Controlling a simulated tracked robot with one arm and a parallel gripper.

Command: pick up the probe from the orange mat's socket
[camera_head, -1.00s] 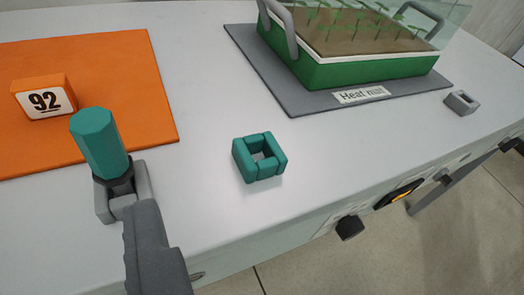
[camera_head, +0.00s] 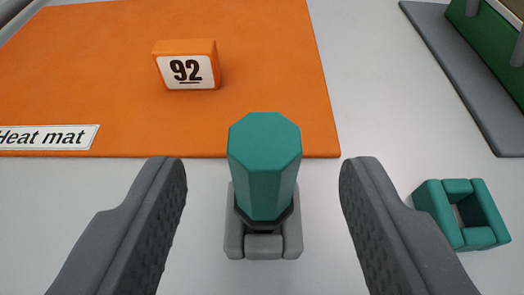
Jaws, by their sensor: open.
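The probe, a teal faceted handle (camera_head: 264,170) with a dark collar, stands upright in a grey socket (camera_head: 264,245). The socket sits on the white bench just in front of the orange mat's (camera_head: 270,60) near edge. My gripper (camera_head: 265,205) is open, with one dark grey finger to the left of the probe and one to the right. Clear gaps show on both sides, and neither finger appears to touch the handle. The probe's lower part is hidden inside the socket.
An empty teal square socket (camera_head: 462,214) lies close to the right finger. An orange block marked 92 (camera_head: 187,65) stands on the orange mat, which has a "Heat mat" label (camera_head: 45,138). A grey mat (camera_head: 470,80) with a green tray (camera_head: 490,45) is at upper right.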

